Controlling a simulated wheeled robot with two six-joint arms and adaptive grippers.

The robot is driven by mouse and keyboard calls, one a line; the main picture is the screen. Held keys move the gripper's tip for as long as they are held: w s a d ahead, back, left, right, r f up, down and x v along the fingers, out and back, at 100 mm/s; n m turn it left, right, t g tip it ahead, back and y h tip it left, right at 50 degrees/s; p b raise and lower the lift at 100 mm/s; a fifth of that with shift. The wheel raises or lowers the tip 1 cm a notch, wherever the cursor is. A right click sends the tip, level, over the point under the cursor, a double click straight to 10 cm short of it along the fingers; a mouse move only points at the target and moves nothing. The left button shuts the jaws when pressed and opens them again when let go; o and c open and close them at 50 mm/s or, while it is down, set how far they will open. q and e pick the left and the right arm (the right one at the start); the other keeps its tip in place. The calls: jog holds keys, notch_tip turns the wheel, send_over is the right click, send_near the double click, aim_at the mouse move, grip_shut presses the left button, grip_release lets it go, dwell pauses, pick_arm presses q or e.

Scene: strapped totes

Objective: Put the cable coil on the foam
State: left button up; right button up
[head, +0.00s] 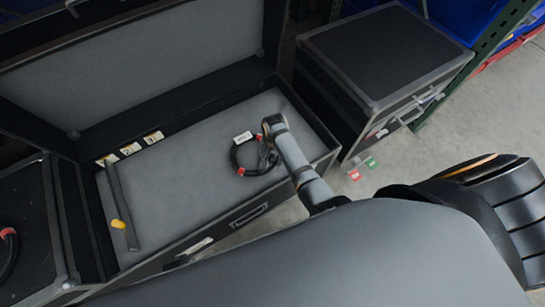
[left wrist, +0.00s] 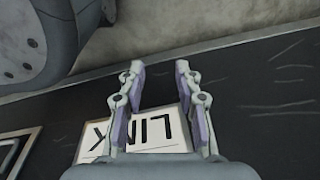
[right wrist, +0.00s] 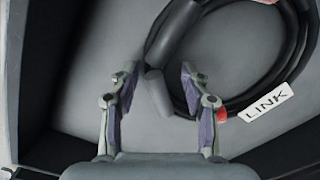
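The black cable coil (head: 237,158), with red bands and a white tag reading LINK, lies on the grey foam (head: 190,165) of the open case, toward its right end. It fills the upper right of the right wrist view (right wrist: 300,70). My right gripper (right wrist: 158,75) is open beside the coil; a thick grey cable end shows between its fingers, which are not closed on it. In the head view my right gripper (head: 270,154) is partly hidden by my own wrist. My left gripper (left wrist: 160,72) is open and empty above a dark surface with a LINK label (left wrist: 155,132).
The case's lid (head: 140,65) stands open behind the foam. A bar with a yellow part (head: 118,224) lies at the foam's left. Another dark case (head: 380,45) stands at right. A cable with a red band (head: 7,255) lies at the left edge.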

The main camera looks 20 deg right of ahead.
jog(key=shift+r, duration=0.4)
pick_arm(q)
jog(key=s+p, duration=0.4)
jog(key=s, duration=0.2)
jog(key=shift+s+a+f, duration=0.15)
jog(key=shift+s+f, duration=0.25)
jog(key=shift+f, duration=0.05)
pick_arm(e)
notch_tip(320, 180, up, 11)
jog(key=shift+d, duration=0.15)
jog(key=shift+s+r, duration=0.1)
